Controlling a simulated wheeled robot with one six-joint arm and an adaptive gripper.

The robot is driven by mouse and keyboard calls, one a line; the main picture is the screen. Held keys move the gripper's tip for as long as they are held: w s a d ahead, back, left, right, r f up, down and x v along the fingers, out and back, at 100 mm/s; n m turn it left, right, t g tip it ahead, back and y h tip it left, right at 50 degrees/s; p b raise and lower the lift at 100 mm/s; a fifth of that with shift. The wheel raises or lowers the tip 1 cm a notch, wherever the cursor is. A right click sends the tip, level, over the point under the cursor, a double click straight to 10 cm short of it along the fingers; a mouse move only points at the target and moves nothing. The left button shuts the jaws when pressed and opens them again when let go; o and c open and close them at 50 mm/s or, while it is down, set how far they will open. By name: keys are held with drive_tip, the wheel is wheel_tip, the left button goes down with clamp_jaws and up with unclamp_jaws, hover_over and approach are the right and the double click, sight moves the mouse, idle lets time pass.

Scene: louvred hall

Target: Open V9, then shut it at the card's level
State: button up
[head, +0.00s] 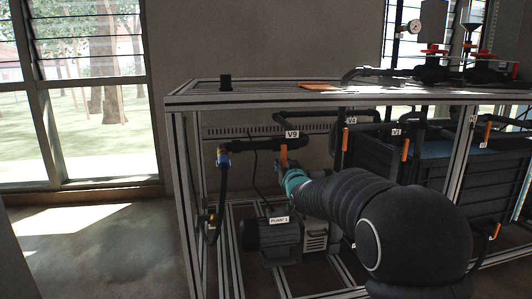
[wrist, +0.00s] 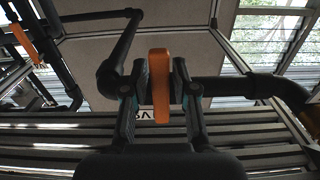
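The V9 label (head: 292,134) is on a dark horizontal pipe under the bench top. The orange V9 handle (head: 283,154) hangs down below it, crosswise to the pipe. My gripper (head: 287,173) is at the handle's lower part. In the wrist view the orange handle (wrist: 160,80) stands between the two fingers of my gripper (wrist: 160,92), with a finger close against each side and no clear gap. The V9 label is mostly hidden there behind the handle and fingers. I cannot make out a card with a level mark.
A pump (head: 271,238) sits low in the frame, below my gripper. A hose with a blue fitting (head: 223,159) hangs to the left. Other orange handles (head: 404,149) and a dark tank (head: 450,180) with bluish liquid are to the right. The floor (head: 85,245) at left is clear.

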drive_tip(key=shift+o, duration=0.7)
drive_tip(key=v, duration=0.7)
drive_tip(key=shift+s, duration=0.15)
drive_tip(key=v, duration=1.2)
drive_tip(key=shift+c, duration=0.3)
